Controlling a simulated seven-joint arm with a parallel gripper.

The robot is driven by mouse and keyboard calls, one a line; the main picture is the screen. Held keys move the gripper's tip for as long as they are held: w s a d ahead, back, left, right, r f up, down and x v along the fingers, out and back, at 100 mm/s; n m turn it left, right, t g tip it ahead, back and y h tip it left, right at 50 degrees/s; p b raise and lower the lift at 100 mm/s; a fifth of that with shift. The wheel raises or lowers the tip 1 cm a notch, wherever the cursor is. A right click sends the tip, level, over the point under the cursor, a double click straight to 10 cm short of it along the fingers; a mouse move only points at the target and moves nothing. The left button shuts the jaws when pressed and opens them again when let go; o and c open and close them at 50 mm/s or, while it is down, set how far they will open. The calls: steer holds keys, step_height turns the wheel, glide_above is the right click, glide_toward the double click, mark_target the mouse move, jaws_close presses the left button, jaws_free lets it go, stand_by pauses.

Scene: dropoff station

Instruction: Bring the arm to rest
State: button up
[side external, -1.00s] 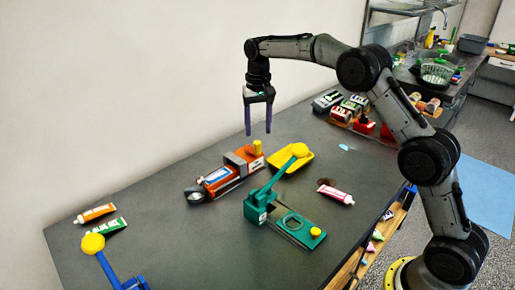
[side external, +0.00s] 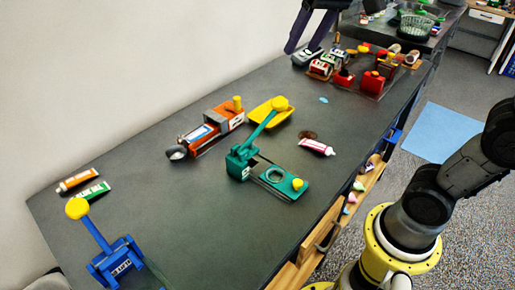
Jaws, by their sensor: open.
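My gripper (side external: 314,26) shows at the top edge of the side external view, with two purple fingers spread apart and nothing between them. Most of my arm is out of the frame; a lower part and the yellow base ring show at the right.
Red toys (side external: 374,81) stand at the far end. Open table lies between.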

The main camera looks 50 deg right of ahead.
steer(key=s+f+n+t, duration=0.1)
steer(key=s+f+n, duration=0.2)
steer(key=s+f, duration=1)
steer(key=shift+s+a+n, duration=0.4)
steer(key=shift+s, duration=0.75)
